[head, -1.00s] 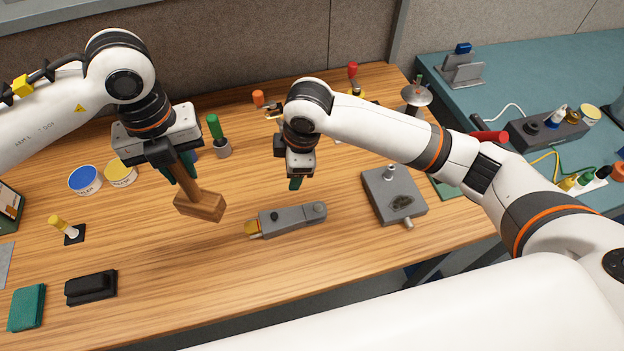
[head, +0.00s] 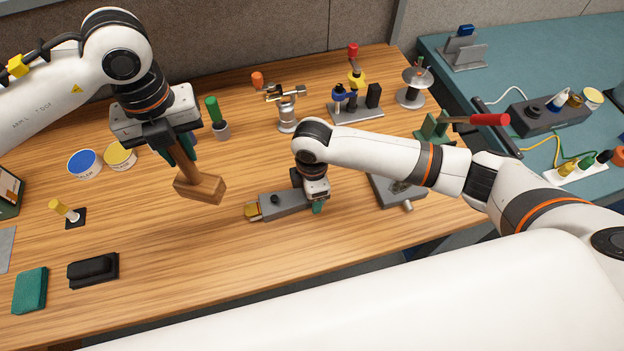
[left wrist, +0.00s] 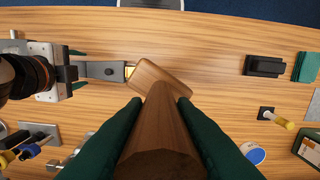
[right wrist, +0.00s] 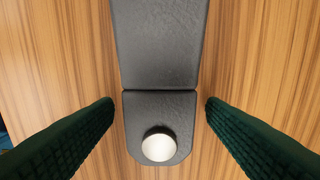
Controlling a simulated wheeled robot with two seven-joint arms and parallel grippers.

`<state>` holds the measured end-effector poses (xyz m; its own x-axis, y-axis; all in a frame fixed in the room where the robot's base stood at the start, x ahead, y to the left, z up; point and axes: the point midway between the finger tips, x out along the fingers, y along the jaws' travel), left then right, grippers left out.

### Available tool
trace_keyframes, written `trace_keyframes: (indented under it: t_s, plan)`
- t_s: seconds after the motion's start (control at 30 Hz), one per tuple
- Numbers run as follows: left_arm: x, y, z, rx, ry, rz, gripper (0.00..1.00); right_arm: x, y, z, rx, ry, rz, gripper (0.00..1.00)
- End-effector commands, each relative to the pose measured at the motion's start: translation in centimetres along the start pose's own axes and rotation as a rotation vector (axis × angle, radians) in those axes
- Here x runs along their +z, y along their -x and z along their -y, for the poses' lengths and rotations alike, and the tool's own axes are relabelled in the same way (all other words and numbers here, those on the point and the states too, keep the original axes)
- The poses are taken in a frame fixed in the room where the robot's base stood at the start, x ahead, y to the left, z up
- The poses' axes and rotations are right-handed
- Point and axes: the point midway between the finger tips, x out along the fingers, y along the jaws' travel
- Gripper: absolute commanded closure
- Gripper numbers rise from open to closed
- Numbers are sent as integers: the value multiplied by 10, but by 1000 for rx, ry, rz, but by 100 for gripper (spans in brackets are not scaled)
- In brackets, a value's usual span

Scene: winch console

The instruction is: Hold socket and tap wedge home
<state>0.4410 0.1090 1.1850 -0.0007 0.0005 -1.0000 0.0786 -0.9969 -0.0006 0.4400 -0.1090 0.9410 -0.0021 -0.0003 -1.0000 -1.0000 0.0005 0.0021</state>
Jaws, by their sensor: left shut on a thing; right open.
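My left gripper (head: 176,150) is shut on the handle of a wooden mallet (head: 200,188), whose head hangs above the table. The mallet also fills the middle of the left wrist view (left wrist: 160,125). The grey socket (head: 285,205) lies on the table to the right of the mallet head. A yellow wedge (head: 251,211) sticks out of its left end. My right gripper (head: 318,205) is over the socket's right end. In the right wrist view its open fingers (right wrist: 160,125) stand on both sides of the socket (right wrist: 160,50), apart from it, with a round pale pin between them.
A grey plate-like block (head: 385,190) lies right of the socket, partly hidden by my right arm. A small vise (head: 286,110) and a tool stand (head: 355,110) stand behind. Blue and yellow tins (head: 85,162) and a black block (head: 93,269) are at left. The front middle table is clear.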

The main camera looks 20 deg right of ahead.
Motion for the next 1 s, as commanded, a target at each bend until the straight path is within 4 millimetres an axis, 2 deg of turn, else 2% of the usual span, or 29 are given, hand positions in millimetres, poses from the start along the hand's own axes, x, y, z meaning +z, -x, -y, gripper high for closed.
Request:
trace_keyframes:
  t_s: [0.13, 0.4, 0.47, 0.8, 1.0]
  plan:
    - [0, 1, 0, 1, 0, -1, 99, 0, -8, 0, -1, 1, -1, 35]
    - [0, 1, 0, 1, 0, -1, 99, 0, -9, 0, -1, 1, 0, 35]
    - [0, 1, 0, 1, 0, -1, 99, 0, -9, 0, -1, 1, 0, 43]
    - [0, 1, 0, 1, 0, -1, 99, 0, -8, 0, -2, 0, 0, 98]
    - [0, 1, 0, 1, 0, -1, 99, 0, -8, 0, -2, 0, 1, 99]
